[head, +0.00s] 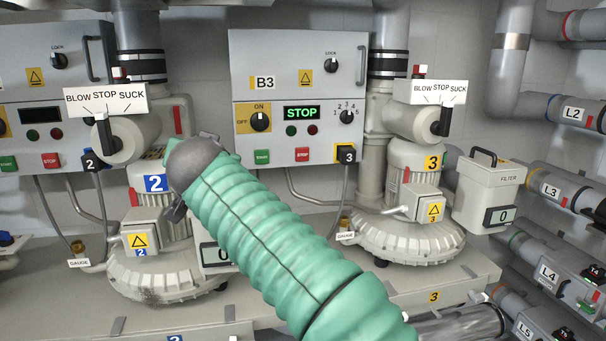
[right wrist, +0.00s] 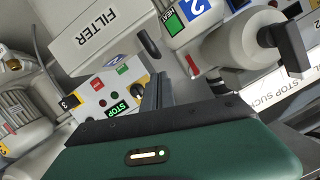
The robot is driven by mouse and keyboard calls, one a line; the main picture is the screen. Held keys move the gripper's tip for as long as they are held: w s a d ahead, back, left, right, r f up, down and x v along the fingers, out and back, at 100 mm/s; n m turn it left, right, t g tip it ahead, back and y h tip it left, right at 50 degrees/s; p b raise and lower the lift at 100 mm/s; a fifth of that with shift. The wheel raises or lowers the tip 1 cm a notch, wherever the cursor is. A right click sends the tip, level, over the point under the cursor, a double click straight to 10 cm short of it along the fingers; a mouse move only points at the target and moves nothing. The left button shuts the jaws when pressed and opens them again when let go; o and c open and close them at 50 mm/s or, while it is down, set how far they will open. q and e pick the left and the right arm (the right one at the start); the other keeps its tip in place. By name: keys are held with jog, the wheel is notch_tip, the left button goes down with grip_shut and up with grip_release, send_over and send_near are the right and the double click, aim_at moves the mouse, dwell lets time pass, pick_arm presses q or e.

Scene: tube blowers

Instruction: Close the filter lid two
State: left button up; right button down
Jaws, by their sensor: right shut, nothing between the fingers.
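Filter two is mostly hidden behind my green right arm in the head view; a corner with its display (head: 219,255) shows below the arm. In the right wrist view, a pale box face marked FILTER (right wrist: 97,28) fills the upper left. A black handle (right wrist: 148,43) shows at its right end. My right gripper (right wrist: 156,80) is shut and empty, its fingertips just below the handle in the picture. I cannot tell whether they touch it, or how far the lid stands open. My left gripper is not in view.
Blower two (head: 150,275) stands left of my arm, blower three (head: 415,230) right of it. The closed filter of blower three (head: 489,195) has a black handle on top. Control panel B3 (head: 299,90) is behind. Pipes (head: 570,190) line the right side.

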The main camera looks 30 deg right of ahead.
jog(key=shift+w+a+f+n, duration=0.25)
jog(key=shift+a+f+n, duration=0.2)
jog(key=shift+f, duration=0.2)
jog(key=shift+f+n, duration=0.15)
jog(key=shift+n, duration=0.1)
jog(key=shift+a+f, duration=0.15)
jog(key=shift+a, duration=0.05)
